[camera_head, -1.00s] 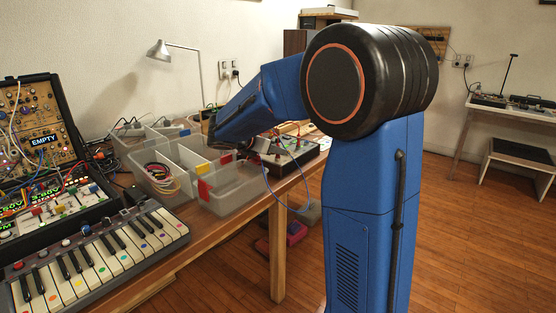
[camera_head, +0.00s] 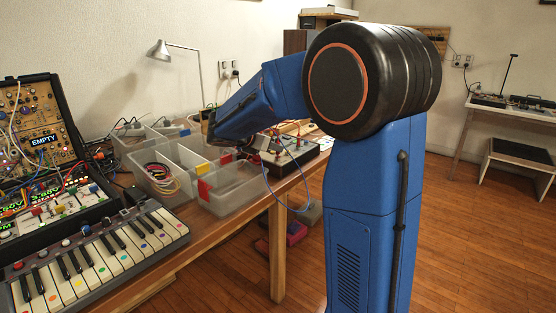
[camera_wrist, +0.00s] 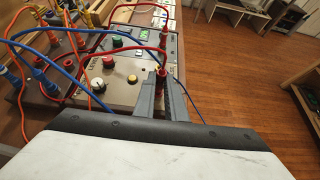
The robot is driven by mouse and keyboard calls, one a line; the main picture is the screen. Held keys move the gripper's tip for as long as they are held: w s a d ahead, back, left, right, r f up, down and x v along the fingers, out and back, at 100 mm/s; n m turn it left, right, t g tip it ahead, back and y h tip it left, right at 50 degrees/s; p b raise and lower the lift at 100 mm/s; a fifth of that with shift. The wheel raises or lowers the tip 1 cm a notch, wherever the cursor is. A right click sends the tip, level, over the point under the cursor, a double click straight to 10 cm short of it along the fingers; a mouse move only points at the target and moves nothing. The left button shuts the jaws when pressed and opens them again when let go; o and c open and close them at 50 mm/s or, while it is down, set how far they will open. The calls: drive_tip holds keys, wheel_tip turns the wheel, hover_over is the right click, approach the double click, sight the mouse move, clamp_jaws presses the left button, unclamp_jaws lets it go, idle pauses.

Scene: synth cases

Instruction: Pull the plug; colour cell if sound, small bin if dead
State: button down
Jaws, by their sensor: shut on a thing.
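My gripper (camera_wrist: 165,88) is shut on a red plug (camera_wrist: 162,77), seen in the wrist view between the two grey fingers. A red cable (camera_wrist: 120,50) arches away from the plug to the left. The plug's lower end is hidden, so I cannot tell whether it sits in a socket. A grey panel (camera_wrist: 117,92) with red, green, white and yellow knobs lies beside the fingers. In the head view, my arm mostly hides the gripper, near the dark box (camera_head: 300,158). The divided bin (camera_head: 232,202) has red and yellow labels; a compartment on its left holds coiled cables (camera_head: 160,178).
A blue cable (camera_head: 292,207) hangs in a loop over the table's front edge. A keyboard (camera_head: 105,255) and synth case (camera_head: 35,130) stand at the left, a lamp (camera_head: 160,50) behind. Open floor lies right.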

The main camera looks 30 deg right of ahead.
drive_tip(key=shift+r, duration=1.5)
